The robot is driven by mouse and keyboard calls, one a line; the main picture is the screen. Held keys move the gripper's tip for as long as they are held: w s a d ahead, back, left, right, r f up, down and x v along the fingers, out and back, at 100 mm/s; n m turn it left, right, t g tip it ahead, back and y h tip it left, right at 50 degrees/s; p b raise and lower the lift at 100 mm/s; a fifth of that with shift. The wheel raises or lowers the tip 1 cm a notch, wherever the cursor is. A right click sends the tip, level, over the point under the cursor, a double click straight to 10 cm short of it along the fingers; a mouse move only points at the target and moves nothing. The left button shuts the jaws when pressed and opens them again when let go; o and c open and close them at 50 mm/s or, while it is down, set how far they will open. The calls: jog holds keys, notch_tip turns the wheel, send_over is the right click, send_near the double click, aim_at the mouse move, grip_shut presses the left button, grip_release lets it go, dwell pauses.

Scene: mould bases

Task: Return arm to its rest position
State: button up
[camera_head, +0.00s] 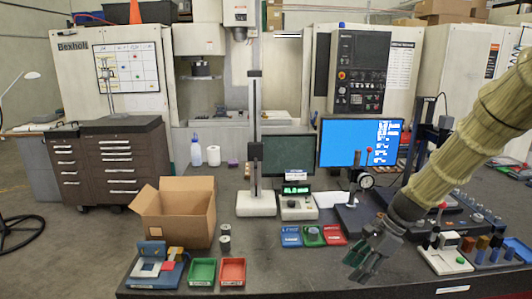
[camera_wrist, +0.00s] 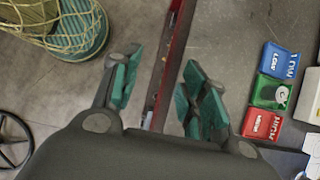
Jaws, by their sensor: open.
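My gripper (camera_head: 363,258) hangs from my arm at the right, over the front part of the dark table (camera_head: 285,276). It also shows in the wrist view (camera_wrist: 160,92), with its green-padded fingers spread apart and nothing between them. The table's red front edge (camera_wrist: 165,70) passes below the gap between the fingers. The fingers seem clear of the table and of the trays. My forearm covers part of the right side of the table.
Blue (camera_head: 291,236), green (camera_head: 313,236) and red (camera_head: 333,235) trays lie left of my gripper. Monitors, a height gauge (camera_head: 255,160) and an open cardboard box (camera_head: 172,215) stand farther back. The front middle of the table is clear.

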jog(key=s+f+n+h+b, duration=0.15)
jog(key=s+f, duration=0.25)
jog(key=f, duration=0.5)
jog(key=s+d+f+n+g+h, duration=0.1)
jog(key=s+f+n+h, duration=0.15)
jog(key=s+f, duration=0.45)
jog(key=s+f+n+h+b, duration=0.1)
jog(key=s+f+n, duration=0.1)
jog(key=f, duration=0.9)
jog(key=s+a+f+n+b, duration=0.1)
jog(key=s+f+n, duration=0.4)
jog(key=s, duration=0.6)
jog(key=s+a+f+n+t+h+b, duration=0.1)
jog(key=s+a+f+n, duration=0.1)
jog(key=s+f+n, duration=0.3)
jog(key=s+f, duration=0.4)
jog(key=s, duration=0.2)
jog(key=shift+s+f+n, duration=0.15)
jog(key=shift+f+n, duration=0.15)
jog(key=shift+n, duration=0.1)
